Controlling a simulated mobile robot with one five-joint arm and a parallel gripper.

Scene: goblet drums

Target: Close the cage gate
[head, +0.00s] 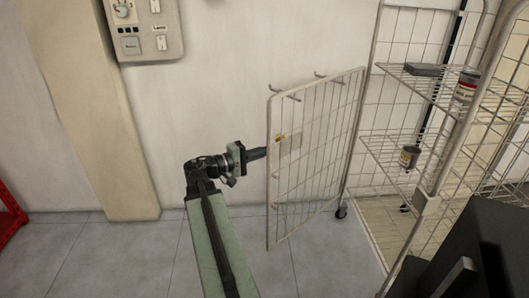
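The cage gate (313,170) is a white wire-mesh panel in a tube frame with a small tag on it. It stands swung open, hinged on its right side to the wire cage (352,135). The cage front to the right of the hinge is open. My gripper (262,153) is at the end of my green arm, at the left edge of the gate, pointing right at the frame. Its fingertips are close to the frame; I cannot tell whether they touch it. The fingers look close together, but their gap cannot be made out.
The cage has wire shelves (385,158) holding a can (409,157), another can (466,86) and a dark flat item (424,70). A wall panel with switches (143,30) is at upper left. A red frame (9,215) stands far left. Grey floor (110,255) is clear at left.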

